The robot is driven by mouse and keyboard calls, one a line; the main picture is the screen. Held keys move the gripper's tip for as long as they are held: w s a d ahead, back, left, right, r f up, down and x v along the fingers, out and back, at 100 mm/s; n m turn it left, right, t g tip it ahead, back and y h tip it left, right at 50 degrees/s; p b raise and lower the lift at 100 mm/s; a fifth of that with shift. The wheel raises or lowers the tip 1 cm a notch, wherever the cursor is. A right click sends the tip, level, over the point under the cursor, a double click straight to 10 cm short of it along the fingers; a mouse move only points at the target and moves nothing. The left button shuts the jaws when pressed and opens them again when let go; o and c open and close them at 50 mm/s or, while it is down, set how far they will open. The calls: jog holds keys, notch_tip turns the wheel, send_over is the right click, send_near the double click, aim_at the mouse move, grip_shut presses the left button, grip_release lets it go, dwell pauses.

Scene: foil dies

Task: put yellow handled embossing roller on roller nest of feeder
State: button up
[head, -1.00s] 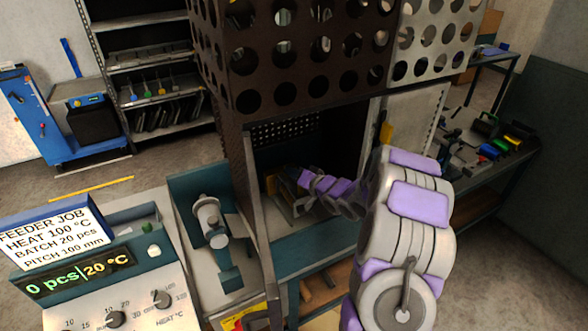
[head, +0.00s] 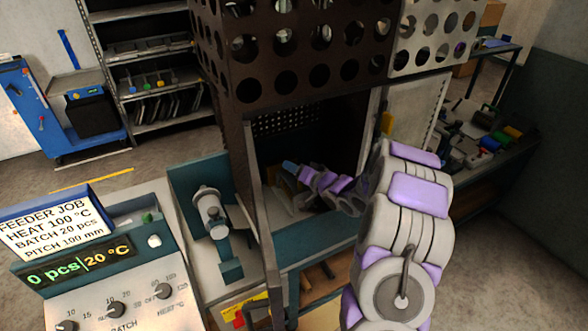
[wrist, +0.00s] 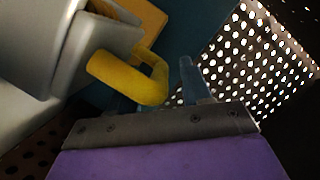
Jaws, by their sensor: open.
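My gripper (head: 289,167) is inside the dark cabinet opening in the head view, open, its blue-grey fingers small. In the wrist view my gripper (wrist: 155,84) shows one finger clearly; the other is mostly hidden behind a bent yellow handle (wrist: 128,78). The handle joins a grey body (wrist: 48,40) at the upper left, which appears to be the embossing roller. The handle overlaps the finger area; I cannot tell whether it touches. The roller cannot be made out in the head view. The feeder (head: 83,272) has a job display at the lower left. I cannot identify its roller nest for certain.
The cabinet's perforated wall (wrist: 262,55) is close on the right in the wrist view. A narrow upright panel (head: 262,245) edges the opening. A grey cylinder on a teal stand (head: 213,222) stands left of it. A cluttered bench (head: 492,160) is at the right.

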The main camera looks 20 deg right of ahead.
jog(key=p+v, duration=0.2)
jog(key=v, duration=0.9)
jog(key=shift+s, duration=0.25)
